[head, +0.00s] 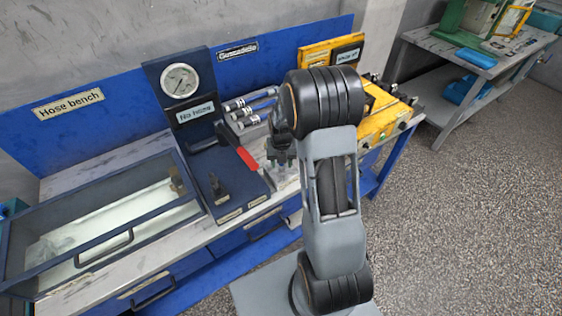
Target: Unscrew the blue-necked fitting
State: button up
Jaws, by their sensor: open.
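My gripper (281,162) is at the end of my arm, pointing down over the bench beside the red-handled lever. Its dark fingers are small in this view and stand apart. I cannot make out a blue-necked fitting. Small pale and greenish shapes show at the fingertips, too small to identify, and I see nothing clearly held. My arm hides part of the bench behind and to the right of the gripper.
The hose bench (118,162) has a blue back panel. A dark gauge panel (190,130) with a pressure gauge (179,81) stands near a red-handled lever (248,160). Silver cylinders (252,106) lie behind. A framed glass-lidded box (140,243) fills the left.

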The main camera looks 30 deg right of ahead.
jog(key=m, duration=0.7)
jog(key=shift+m+b, duration=0.4)
jog(key=m, duration=0.2)
jog(key=shift+m, duration=0.3)
jog(key=shift+m, duration=0.9)
jog(key=m, duration=0.7)
jog(key=shift+b, duration=0.3)
jog(key=shift+m, duration=0.7)
